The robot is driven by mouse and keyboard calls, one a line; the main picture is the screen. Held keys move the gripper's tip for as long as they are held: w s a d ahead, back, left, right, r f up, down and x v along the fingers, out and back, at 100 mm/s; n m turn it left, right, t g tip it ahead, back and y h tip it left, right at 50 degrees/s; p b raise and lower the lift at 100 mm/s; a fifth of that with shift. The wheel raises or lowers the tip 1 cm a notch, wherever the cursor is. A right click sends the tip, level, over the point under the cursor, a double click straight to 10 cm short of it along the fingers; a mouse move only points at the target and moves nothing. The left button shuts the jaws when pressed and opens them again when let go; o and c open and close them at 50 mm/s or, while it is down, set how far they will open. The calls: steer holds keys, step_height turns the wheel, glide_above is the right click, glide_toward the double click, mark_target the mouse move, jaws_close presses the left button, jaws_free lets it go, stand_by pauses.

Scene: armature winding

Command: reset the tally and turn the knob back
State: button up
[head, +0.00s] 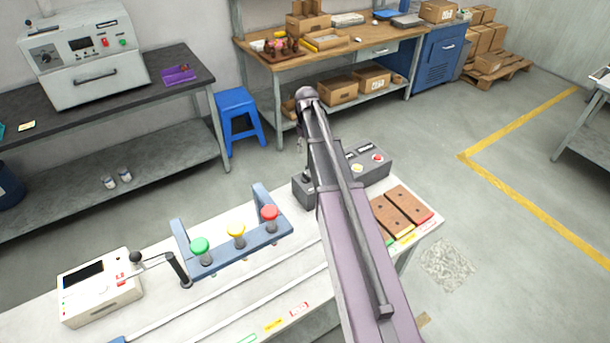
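A white box with a dark display (100,287) sits at the left end of the near bench. It has small red marks on its face; I cannot read a number on it. A lever with a black ball end (136,257) stands beside it. A dark grey control box (374,169) with a yellow and a red button stands at the bench's back, partly hidden behind my arm. A round black knob (44,58) is on the grey oven-like machine (100,88) on the back left table. My arm reaches up across the middle; my gripper is not visible.
A blue rack (240,252) on the near bench (215,315) holds green, yellow and red knobs. Brown blocks (408,205) lie at its right end. A blue stool (238,112) stands behind. A wooden workbench (350,46) is at the back.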

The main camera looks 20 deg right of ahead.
mark_target(306, 174)
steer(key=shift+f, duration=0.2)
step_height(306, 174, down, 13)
steer(key=b, duration=1.3)
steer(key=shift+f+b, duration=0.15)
steer(key=shift+b, duration=0.15)
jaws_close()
